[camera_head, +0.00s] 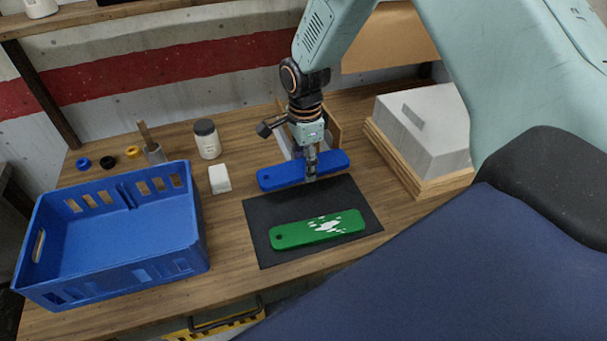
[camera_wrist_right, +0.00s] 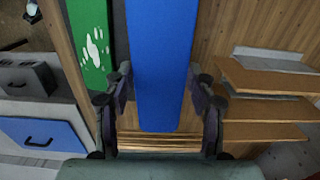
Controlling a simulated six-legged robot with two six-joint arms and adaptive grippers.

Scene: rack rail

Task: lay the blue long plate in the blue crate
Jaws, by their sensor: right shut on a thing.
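The blue long plate (camera_head: 278,177) is at the back edge of the black mat in the head view. My right gripper (camera_head: 311,174) comes down from above and is shut on it, right of the plate's middle. In the right wrist view the plate (camera_wrist_right: 162,50) runs between the two fingers of my right gripper (camera_wrist_right: 159,90). The head view does not clearly show how high the plate is. The blue crate (camera_head: 115,238) stands at the left of the table, and its visible floor is empty. My left gripper is not in view.
A green plate with white marks (camera_head: 318,230) lies on the black mat (camera_head: 262,213). A white box (camera_head: 220,179) and a dark-lidded jar (camera_head: 207,140) stand between crate and plate. A wooden rack (camera_head: 335,130) is behind my gripper; a grey block (camera_head: 425,130) is at right.

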